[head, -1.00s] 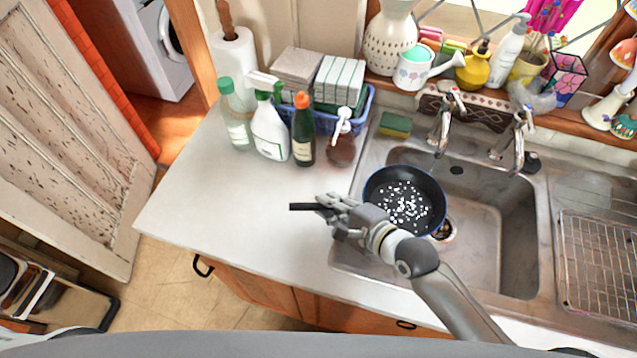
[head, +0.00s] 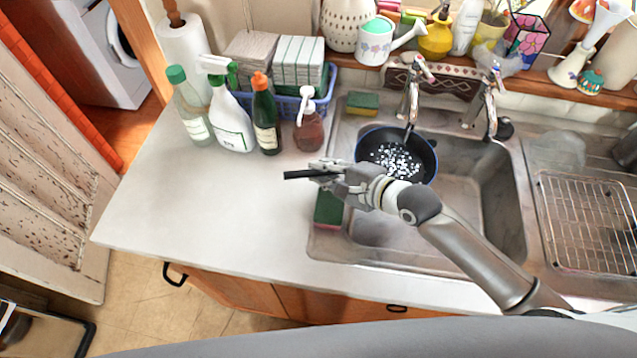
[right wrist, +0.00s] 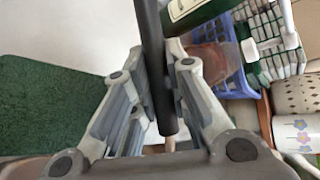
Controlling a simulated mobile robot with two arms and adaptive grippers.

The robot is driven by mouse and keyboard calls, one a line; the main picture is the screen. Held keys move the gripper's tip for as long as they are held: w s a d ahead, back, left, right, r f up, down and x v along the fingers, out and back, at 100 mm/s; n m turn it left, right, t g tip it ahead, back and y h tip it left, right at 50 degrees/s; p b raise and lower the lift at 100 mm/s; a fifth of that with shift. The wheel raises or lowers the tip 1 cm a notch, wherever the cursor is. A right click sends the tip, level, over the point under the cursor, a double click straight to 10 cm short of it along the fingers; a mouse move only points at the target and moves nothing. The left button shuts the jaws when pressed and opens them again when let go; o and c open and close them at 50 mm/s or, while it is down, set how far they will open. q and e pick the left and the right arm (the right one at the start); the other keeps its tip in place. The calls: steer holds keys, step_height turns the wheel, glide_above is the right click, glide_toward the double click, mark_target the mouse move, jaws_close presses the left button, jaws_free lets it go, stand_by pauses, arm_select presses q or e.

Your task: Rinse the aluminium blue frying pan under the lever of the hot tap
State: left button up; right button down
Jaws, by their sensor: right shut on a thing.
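The blue frying pan (head: 374,138) has a dark inside dotted with white specks. It is held over the back left of the sink basin (head: 480,185), under the spout of the left tap (head: 410,92). A thin streak runs from that spout to the pan; I cannot tell surely if it is water. My right gripper (head: 328,174) is shut on the pan's black handle (head: 298,174), left of the pan. The handle also shows between the fingers in the right wrist view (right wrist: 154,60). A second tap (head: 488,100) stands to the right. My left gripper is not in view.
Bottles (head: 230,118) and a blue basket (head: 288,107) stand at the counter's back left. One green sponge (head: 328,209) lies by the sink's left edge, another (head: 362,103) behind the basin. A wire rack (head: 590,220) is on the right. The counter (head: 200,205) front is clear.

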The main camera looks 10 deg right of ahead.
steer(key=w+d+b, duration=0.1)
steer(key=w+d+f+b, duration=0.1)
steer(key=b, duration=0.1)
steer(key=shift+w, duration=0.4)
steer(key=shift+w+d+r, duration=0.1)
steer(key=shift+w+d, duration=0.15)
steer(key=shift+d, duration=0.05)
steer(key=shift+w+d+f+b, duration=0.15)
steer(key=shift+w+d+b, duration=0.1)
steer(key=shift+w+d, duration=0.3)
steer(key=shift+w+d+f+b, duration=0.1)
steer(key=shift+w+d+b, duration=0.2)
steer(key=shift+w, duration=0.35)
steer(key=shift+s+d+p, duration=0.15)
steer(key=shift+d+p, duration=0.05)
steer(key=shift+p, duration=0.1)
steer(key=shift+s+d, duration=0.25)
steer(key=shift+d, duration=0.1)
